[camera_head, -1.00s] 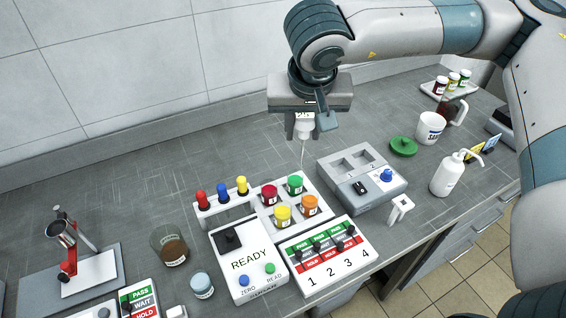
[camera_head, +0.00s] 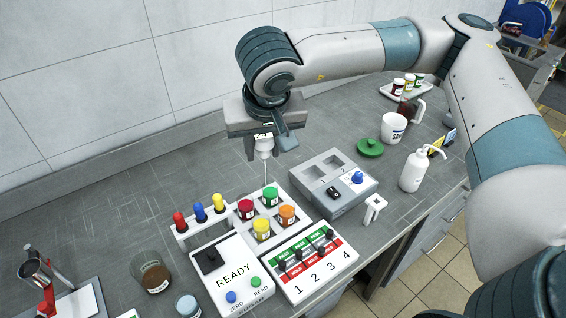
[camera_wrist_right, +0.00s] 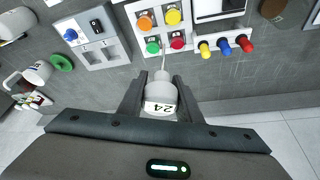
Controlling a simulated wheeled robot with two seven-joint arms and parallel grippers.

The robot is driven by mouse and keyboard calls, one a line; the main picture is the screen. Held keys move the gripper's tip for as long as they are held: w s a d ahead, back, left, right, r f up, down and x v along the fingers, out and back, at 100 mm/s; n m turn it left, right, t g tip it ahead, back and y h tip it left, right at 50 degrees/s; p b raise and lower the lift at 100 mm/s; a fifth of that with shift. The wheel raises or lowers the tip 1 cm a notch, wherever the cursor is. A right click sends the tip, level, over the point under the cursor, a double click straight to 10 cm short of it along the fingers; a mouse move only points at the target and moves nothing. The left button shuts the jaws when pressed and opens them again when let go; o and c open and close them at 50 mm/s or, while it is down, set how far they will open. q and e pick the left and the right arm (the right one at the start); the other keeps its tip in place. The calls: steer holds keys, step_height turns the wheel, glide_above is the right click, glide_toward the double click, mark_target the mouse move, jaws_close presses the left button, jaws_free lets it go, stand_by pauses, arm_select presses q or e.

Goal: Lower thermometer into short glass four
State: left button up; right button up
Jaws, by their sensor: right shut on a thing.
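My right gripper (camera_head: 263,150) is shut on the thermometer (camera_head: 264,148), a white head with a small display and a thin probe pointing down. In the right wrist view the thermometer head (camera_wrist_right: 161,106) sits between the fingers, and its display reads 24. My left gripper is not in view.
Red, blue and yellow-capped tubes (camera_head: 200,211) stand left of the rack.

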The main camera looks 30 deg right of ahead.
steer(key=shift+w+f+n, duration=0.1)
steer(key=shift+f+n, duration=0.2)
steer(key=shift+f, duration=0.1)
arm_select(q)
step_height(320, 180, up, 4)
steer(key=p, duration=0.4)
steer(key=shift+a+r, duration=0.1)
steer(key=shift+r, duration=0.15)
arm_select(e)
steer(key=w+d+f+n+y, duration=0.1)
steer(key=d+f+n, duration=0.2)
steer(key=d+f, duration=0.2)
step_height(320, 180, down, 2)
steer(key=shift+d+f+n+y, duration=0.2)
steer(key=shift+n+y, duration=0.1)
steer(key=shift+n, duration=0.1)
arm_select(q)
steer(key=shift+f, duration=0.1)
arm_select(e)
steer(key=shift+w+f, duration=0.1)
steer(key=shift+f, duration=0.1)
